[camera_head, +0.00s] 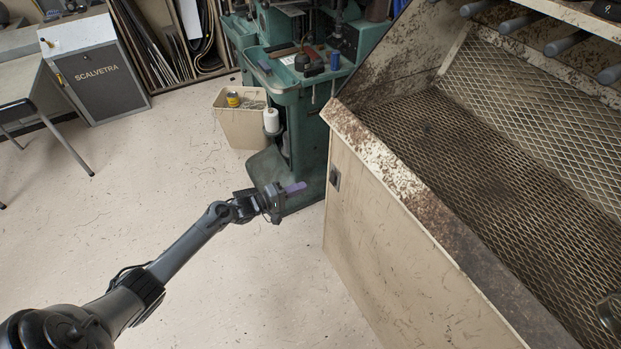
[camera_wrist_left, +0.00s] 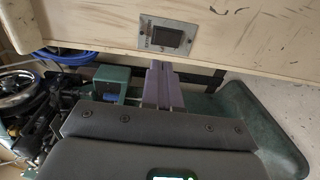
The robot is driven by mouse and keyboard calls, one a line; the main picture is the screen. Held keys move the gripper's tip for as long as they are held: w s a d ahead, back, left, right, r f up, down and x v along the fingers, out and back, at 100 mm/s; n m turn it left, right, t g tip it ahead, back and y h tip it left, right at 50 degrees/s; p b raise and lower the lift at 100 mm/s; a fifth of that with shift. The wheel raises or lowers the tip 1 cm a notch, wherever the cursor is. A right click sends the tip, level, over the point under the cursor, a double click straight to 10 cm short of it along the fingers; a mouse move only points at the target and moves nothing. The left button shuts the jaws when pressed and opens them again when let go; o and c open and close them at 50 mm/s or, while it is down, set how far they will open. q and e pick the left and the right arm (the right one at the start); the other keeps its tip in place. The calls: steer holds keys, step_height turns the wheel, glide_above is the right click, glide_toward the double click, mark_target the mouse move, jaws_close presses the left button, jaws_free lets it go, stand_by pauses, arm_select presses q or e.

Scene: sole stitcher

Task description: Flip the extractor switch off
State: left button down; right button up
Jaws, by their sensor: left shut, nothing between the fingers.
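The extractor switch (camera_head: 335,177) is a dark rocker on a metal plate, set in the cream side panel (camera_head: 385,235) of the extractor bench. In the left wrist view the switch (camera_wrist_left: 167,39) sits near the top centre, its plate carrying lettering too small to read surely. My left gripper (camera_head: 294,188) is shut and empty, its purple fingers pointing toward the panel, left of and a little below the switch in the head view. In the left wrist view the fingertips (camera_wrist_left: 160,68) appear just below the switch plate; a gap to the panel cannot be judged. My right gripper is not in view.
The green stitcher machine (camera_head: 310,110) stands behind my left gripper, with a cream waste bin (camera_head: 240,130) beside it. The bench's dirty rim (camera_head: 400,185) and mesh bed (camera_head: 500,170) lie to the right. A grey SCALVETRA cabinet (camera_head: 95,80) stands at back left. Floor left of the bench is clear.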

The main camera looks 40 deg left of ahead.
arm_select(q)
steer(key=p+v, duration=0.1)
steer(key=v, duration=0.3)
steer(key=shift+s+r, duration=0.1)
steer(key=shift+r, duration=0.05)
steer(key=shift+a, duration=0.1)
